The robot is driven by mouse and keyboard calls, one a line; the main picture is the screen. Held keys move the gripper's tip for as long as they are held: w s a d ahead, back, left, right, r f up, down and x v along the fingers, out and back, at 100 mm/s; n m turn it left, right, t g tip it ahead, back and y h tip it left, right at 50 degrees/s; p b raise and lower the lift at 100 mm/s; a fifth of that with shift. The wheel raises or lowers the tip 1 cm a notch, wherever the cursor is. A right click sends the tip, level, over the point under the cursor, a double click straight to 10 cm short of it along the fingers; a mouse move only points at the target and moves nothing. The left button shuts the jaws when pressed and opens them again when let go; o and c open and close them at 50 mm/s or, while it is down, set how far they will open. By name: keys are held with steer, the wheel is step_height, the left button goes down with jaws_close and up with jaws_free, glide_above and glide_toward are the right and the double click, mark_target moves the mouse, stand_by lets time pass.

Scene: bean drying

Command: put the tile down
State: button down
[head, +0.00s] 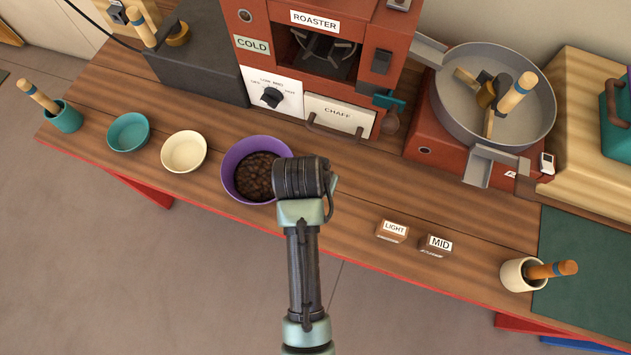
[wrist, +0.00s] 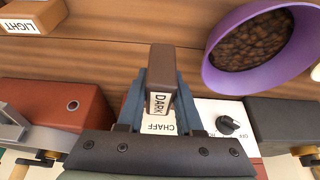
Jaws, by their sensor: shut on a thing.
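A dark brown tile labelled DARK (wrist: 161,62) is between the blue fingers of my gripper (wrist: 160,82) in the wrist view. The fingers are shut on its two sides. The table planks show behind it; I cannot tell how far it is above them. In the head view my arm hides the tile and fingers. Two more tiles lie apart on the table to the right of my arm: LIGHT (head: 393,231) and MID (head: 436,245). The LIGHT tile also shows at the upper left of the wrist view (wrist: 30,18).
A purple bowl (head: 230,165) of dark beans stands just left of my wrist. Cream (head: 184,152) and teal (head: 128,132) bowls are farther left. The red roaster (head: 345,20) stands behind. A cream cup (head: 515,277) is at right. Bare table (head: 350,215) lies between my arm and the LIGHT tile.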

steer(key=shift+f+b, duration=0.3)
steer(key=shift+f, duration=3.25)
steer(key=shift+f, duration=0.2)
steer(key=c, duration=0.6)
jaws_free()
steer(key=shift+o, duration=0.2)
steer(key=shift+r, duration=0.1)
